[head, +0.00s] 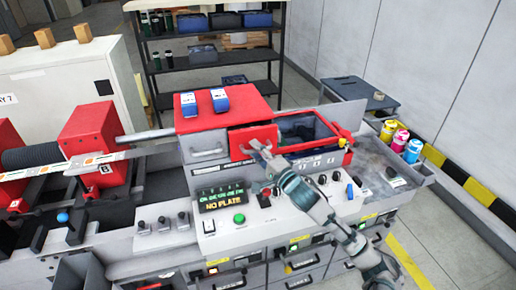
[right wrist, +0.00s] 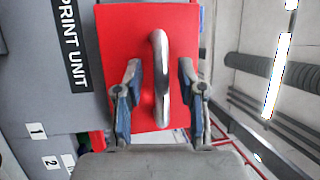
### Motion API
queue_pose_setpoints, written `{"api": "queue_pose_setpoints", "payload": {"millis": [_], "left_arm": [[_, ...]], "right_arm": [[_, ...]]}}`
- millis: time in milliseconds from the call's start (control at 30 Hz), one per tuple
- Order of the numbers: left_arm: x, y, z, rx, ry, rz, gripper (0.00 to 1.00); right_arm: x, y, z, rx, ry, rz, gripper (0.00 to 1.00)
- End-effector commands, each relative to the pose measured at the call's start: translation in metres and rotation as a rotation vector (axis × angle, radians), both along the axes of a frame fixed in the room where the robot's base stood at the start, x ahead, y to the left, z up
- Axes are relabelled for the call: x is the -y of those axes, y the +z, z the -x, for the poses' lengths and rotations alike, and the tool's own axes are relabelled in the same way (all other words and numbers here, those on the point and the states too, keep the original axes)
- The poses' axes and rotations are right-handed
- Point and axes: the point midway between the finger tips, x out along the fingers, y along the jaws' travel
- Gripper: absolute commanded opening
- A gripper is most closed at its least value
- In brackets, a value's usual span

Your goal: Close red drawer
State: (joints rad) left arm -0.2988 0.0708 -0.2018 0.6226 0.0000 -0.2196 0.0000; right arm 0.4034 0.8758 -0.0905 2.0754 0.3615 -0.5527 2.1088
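The red drawer front (head: 238,139) is on the grey machine, below the red top cover. It appears to stand out a little from the machine; how far is hard to tell. In the right wrist view the red front (right wrist: 120,45) fills the middle, with a curved metal handle (right wrist: 161,75) on it. My right gripper (head: 258,147) is at the drawer front. In the right wrist view its two blue-grey fingers (right wrist: 160,90) are apart, one on each side of the handle, with gaps between. My left gripper is not in view.
A grey drawer front (head: 207,152) is left of the red one. A red-framed opening (head: 325,122) is to the right. Colored bottles (head: 400,140) stand at the right.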

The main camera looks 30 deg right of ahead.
Motion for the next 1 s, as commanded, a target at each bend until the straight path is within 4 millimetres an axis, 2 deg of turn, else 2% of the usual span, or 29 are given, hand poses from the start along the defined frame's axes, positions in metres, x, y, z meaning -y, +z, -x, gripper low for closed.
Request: {"api": "queue_pose_setpoints", "payload": {"millis": [300,333,467,500,767,1000], "left_arm": [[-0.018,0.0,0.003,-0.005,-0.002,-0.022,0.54],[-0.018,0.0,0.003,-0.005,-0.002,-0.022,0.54],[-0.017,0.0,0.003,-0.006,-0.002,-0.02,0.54],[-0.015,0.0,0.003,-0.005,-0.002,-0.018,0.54],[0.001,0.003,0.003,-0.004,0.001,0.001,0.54],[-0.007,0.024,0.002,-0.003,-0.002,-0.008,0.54]], "right_arm": [[0.008,-0.002,-0.003,-0.001,-0.001,-0.005,0.39],[0.008,-0.003,-0.003,-0.001,-0.001,-0.005,0.34],[0.009,-0.003,-0.004,-0.001,-0.002,-0.006,0.02],[0.008,-0.003,-0.004,-0.002,-0.002,-0.005,0.0],[0.008,-0.002,-0.008,-0.006,-0.005,-0.005,0.0],[0.015,-0.001,-0.037,-0.006,-0.003,-0.008,0.0]]}}
